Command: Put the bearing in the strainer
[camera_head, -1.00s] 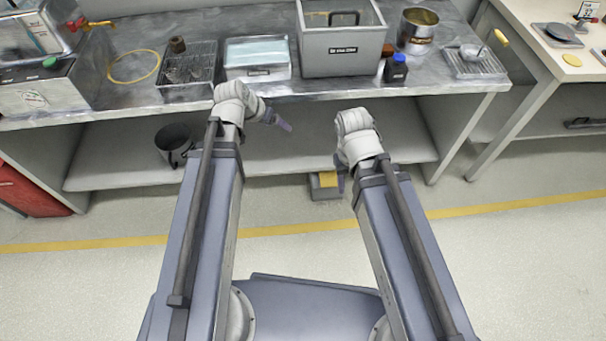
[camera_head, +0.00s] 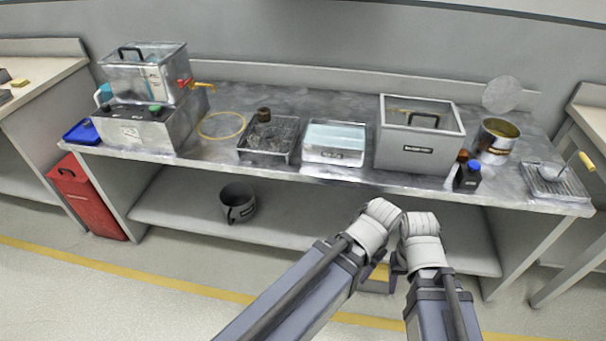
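A grey round bowl with a yellow handle, which looks like the strainer (camera_head: 548,170), rests on a wire rack at the right end of the steel bench. I cannot pick out the bearing for certain. A small brown cylinder (camera_head: 263,114) stands at the back edge of a tray of dark metal parts, left of the bench's middle, and may be it. My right gripper (camera_head: 398,263) shows small and dark below the bench's front edge, apart from these things; its opening cannot be made out. My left gripper is hidden behind the wrists.
On the bench (camera_head: 340,186) stand a parts tray (camera_head: 264,157), a blue-filled tray (camera_head: 335,155), a grey bin (camera_head: 417,152), a dark bottle (camera_head: 467,177) and an open can (camera_head: 495,140). A dark mug-like pot (camera_head: 238,203) is on the lower shelf. A red cabinet (camera_head: 88,196) is at left.

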